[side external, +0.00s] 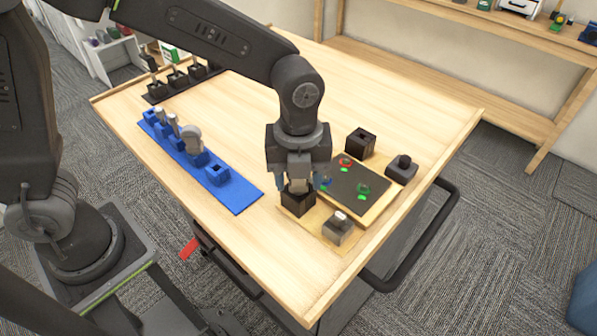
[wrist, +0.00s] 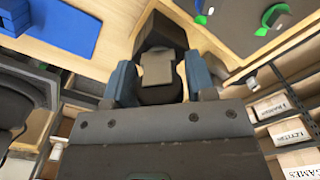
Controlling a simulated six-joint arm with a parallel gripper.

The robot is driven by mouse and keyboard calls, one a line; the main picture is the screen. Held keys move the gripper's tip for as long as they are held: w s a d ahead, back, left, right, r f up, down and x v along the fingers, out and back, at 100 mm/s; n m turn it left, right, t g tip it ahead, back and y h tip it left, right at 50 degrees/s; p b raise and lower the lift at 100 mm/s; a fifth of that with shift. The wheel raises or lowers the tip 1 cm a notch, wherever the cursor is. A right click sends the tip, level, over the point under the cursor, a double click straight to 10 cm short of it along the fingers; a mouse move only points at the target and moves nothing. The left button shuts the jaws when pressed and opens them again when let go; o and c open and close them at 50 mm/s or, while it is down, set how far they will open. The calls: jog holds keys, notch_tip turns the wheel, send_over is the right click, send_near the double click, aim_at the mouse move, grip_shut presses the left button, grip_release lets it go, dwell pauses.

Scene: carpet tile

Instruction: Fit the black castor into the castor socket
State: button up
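My gripper (side external: 297,187) points down over a black block (side external: 298,203) at the near left corner of the wooden board, which I take as the castor socket. In the wrist view, the blue-grey fingertips of my gripper (wrist: 160,84) close from both sides on the black castor (wrist: 160,94), a dark rounded piece with a paler grey block-shaped part. The black socket (wrist: 165,30) shows just beyond it. The castor is mostly hidden by the fingers in the side view. How far it sits in the socket cannot be told.
A black block with a square hole (side external: 360,142), a block with a dark knob (side external: 402,170) and a block with a white top (side external: 339,228) stand around a dark panel (side external: 350,186). A blue rack (side external: 238,194) holds several parts at left. Bare tabletop lies behind.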

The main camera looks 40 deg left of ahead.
jog(key=o, duration=0.3)
jog(key=shift+o, duration=0.2)
notch_tip(320, 180, up, 14)
dwell(0.4)
jog(key=s+a+f+n+t, duration=0.1)
jog(key=s+a+n, duration=0.3)
jog(key=n, duration=0.5)
jog(key=s+a+f+n+t, duration=0.1)
jog(key=s+a+n+t, duration=0.1)
jog(key=s+a+n, duration=0.2)
jog(key=s+a+f+n+t, duration=0.1)
jog(key=s+a+n, duration=0.3)
jog(key=a+n, duration=0.4)
jog(key=n+t, duration=0.1)
jog(key=n, duration=0.5)
jog(key=shift+a+t, duration=0.3)
jog(key=shift+a, duration=0.05)
